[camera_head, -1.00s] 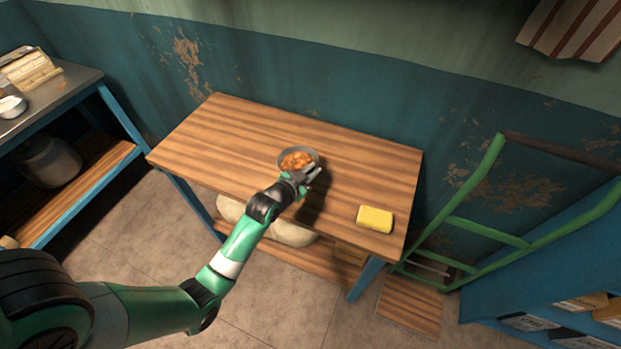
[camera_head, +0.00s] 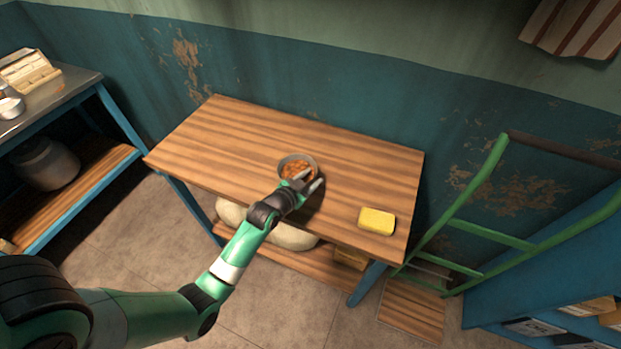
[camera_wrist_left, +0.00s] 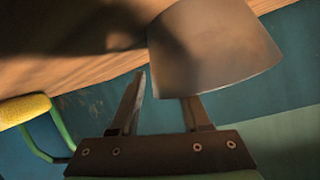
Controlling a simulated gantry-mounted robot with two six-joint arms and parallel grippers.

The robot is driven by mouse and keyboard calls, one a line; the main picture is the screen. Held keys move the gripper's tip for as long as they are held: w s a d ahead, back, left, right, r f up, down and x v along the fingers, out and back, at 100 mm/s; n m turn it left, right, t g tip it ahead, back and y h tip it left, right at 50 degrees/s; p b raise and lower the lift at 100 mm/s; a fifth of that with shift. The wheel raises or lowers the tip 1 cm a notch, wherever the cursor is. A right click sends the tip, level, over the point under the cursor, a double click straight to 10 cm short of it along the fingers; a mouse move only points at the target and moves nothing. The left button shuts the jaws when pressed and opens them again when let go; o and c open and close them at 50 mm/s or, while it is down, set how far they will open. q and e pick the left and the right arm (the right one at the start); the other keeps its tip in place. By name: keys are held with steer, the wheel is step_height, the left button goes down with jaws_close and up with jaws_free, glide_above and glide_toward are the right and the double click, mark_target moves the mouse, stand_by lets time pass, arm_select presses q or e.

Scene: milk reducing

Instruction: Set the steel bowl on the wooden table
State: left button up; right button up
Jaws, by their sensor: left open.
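The steel bowl (camera_head: 284,172), holding orange-brown food, stands upright on the wooden table (camera_head: 230,130) near its middle. In the left wrist view the bowl (camera_wrist_left: 212,50) shows from the side, its narrow base against the wood. My left gripper (camera_head: 310,181) is open at the bowl's near right rim. In the left wrist view one finger of the gripper (camera_wrist_left: 163,88) is clear of the bowl, and the other finger's tip is hidden behind the bowl wall. I cannot tell whether a finger touches it. My right gripper is not in view.
A yellow sponge-like block (camera_head: 377,221) lies near the table's front right corner. A green metal frame (camera_head: 480,190) stands right of the table. A metal-topped bench (camera_head: 62,93) stands at the left. The table's left half is clear.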

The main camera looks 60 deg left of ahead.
arm_select(q)
steer(key=shift+r, duration=0.2)
steer(key=shift+s+d+r+p, duration=0.15)
steer(key=shift+s+p, duration=0.15)
steer(key=p+v, duration=0.3)
steer(key=v, duration=0.8)
steer(key=shift+s, duration=0.15)
